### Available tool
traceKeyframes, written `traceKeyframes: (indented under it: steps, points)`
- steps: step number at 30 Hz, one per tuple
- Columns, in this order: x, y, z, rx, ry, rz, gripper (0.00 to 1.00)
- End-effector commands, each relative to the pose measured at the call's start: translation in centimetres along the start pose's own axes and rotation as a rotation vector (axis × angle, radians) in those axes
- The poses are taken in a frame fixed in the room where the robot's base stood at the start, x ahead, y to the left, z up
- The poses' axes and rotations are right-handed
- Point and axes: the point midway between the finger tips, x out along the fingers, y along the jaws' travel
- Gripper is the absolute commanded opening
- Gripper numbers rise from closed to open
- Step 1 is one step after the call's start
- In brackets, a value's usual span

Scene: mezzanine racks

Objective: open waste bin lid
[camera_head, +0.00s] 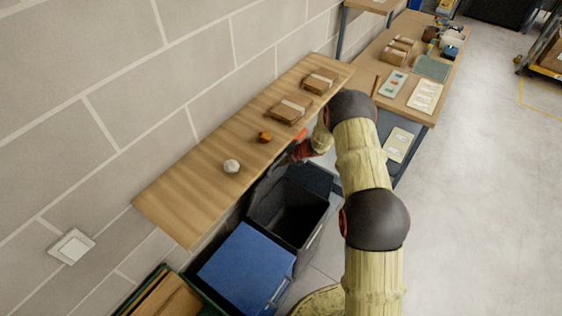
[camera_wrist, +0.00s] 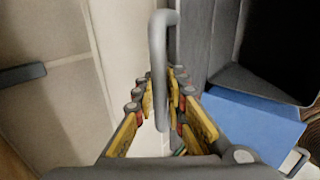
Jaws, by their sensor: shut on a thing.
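A dark grey waste bin (camera_head: 322,221) stands below the shelf, and its black interior shows from above.
A second bin with a closed blue lid (camera_head: 246,268) stands nearer, beside a green crate (camera_head: 158,284). The wooden shelf (camera_head: 190,190) overhangs close to my gripper and holds boxes (camera_head: 289,110), an orange item (camera_head: 265,137) and a white ball (camera_head: 231,166).

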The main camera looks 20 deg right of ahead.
Motion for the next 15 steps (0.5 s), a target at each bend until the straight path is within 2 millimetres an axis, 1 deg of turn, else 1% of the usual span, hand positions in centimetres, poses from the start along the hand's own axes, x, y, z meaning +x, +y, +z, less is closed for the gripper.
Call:
traceKeyframes:
  steps: [1,8,9,15]
  points:
    - [-0.23,0.5,0.32,-0.004,-0.005,0.006,0.0]
    - [-0.25,0.53,0.35,-0.004,-0.005,0.006,0.0]
    - [-0.26,0.54,0.35,-0.004,-0.005,0.007,0.13]
    - [-0.17,0.33,0.23,-0.003,-0.003,0.004,0.24]
